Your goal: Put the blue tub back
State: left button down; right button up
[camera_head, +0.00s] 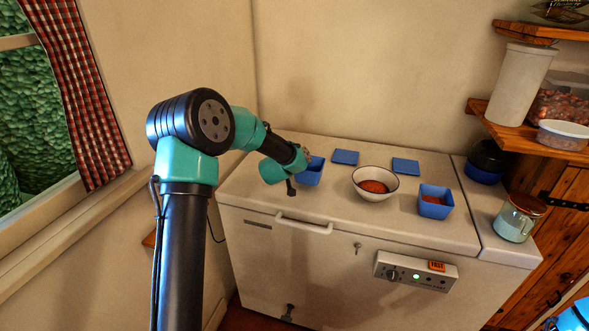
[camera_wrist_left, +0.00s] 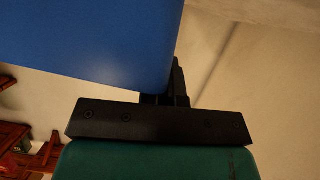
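A blue tub (camera_head: 312,173) is at the left part of the white chest freezer's lid (camera_head: 335,203). My left gripper (camera_head: 304,160) is at the tub's left side. In the left wrist view the tub (camera_wrist_left: 90,40) fills the upper left, with the black fingers (camera_wrist_left: 174,88) close together at its edge; the gripper looks shut on the tub's wall. I cannot tell whether the tub touches the lid. A second blue tub (camera_head: 435,204) with red contents stands at the right. Two flat blue squares (camera_head: 345,157) (camera_head: 406,166) lie behind. My right gripper is out of view.
A white bowl (camera_head: 372,193) of red food stands between the tubs. Wooden shelves (camera_head: 485,113) hold a white canister (camera_head: 520,85) and a lidded container (camera_head: 563,135). The lid's front left is clear.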

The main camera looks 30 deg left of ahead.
pick_arm(q)
jog(key=shift+f, duration=1.6)
jog(key=shift+f, duration=0.1)
jog(key=c, duration=1.4)
grip_release()
jog(key=shift+o, duration=0.2)
jog(key=shift+s, duration=0.2)
jog(key=v, duration=1.1)
jog(key=shift+s+r, duration=0.3)
